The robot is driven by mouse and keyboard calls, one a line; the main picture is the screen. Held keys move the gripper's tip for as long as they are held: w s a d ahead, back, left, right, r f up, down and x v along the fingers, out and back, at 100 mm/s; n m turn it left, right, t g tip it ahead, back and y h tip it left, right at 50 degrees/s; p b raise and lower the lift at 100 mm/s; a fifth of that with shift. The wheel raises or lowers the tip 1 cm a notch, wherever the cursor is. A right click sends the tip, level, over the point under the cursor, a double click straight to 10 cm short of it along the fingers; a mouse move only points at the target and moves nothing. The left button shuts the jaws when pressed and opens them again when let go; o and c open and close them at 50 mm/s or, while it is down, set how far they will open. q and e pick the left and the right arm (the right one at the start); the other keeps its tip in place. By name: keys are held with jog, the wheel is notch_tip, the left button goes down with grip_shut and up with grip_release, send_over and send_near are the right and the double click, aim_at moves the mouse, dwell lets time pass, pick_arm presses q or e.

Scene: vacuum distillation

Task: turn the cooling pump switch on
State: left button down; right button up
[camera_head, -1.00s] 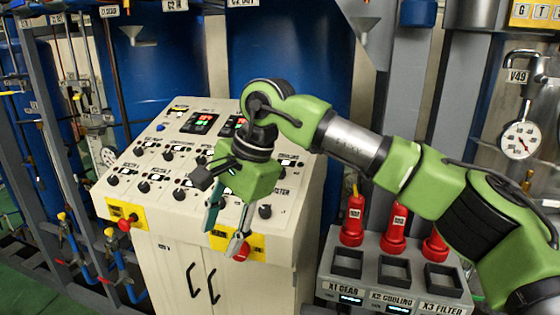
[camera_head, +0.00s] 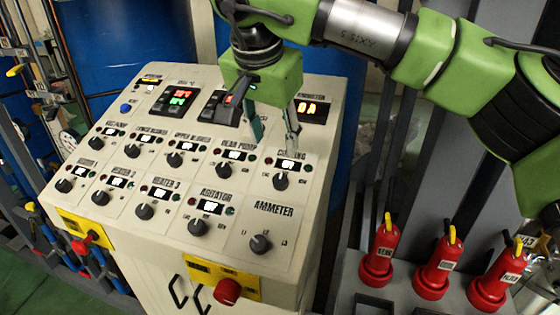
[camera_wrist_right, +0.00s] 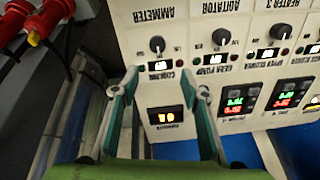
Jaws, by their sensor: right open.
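The cooling pump switch (camera_head: 281,181) is a dark rotary knob under the "COOLING" label, at the right of the upper knob row on the sloped cream panel (camera_head: 133,215). A small lit display (camera_head: 290,166) sits above the knob, its text too small to read. My right gripper (camera_head: 275,143) is open and empty, fingers pointing down, just behind the cooling label. In the right wrist view the panel appears upside down. There, the cooling knob (camera_wrist_right: 157,44) lies beyond and roughly between the spread fingertips (camera_wrist_right: 160,78), apart from them. My left gripper is out of view.
The gear pump knob (camera_head: 223,170) is left of the cooling knob; the ammeter knob (camera_head: 260,243) is in front. Blue tanks (camera_head: 95,60) stand behind.

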jog(key=p, duration=0.3)
send_near(280, 179)
jog(key=f, duration=0.2)
jog(key=w+f, duration=0.1)
jog(key=w+f+p, duration=0.1)
jog(key=f, duration=0.1)
jog(key=shift+w+d+f, duration=0.25)
jog(key=shift+w+d, duration=0.05)
jog(key=shift+d, duration=0.1)
jog(key=shift+p+x, duration=0.65)
jog(key=shift+x, duration=0.45)
jog(key=shift+f, duration=0.5)
jog(key=c, duration=1.1)
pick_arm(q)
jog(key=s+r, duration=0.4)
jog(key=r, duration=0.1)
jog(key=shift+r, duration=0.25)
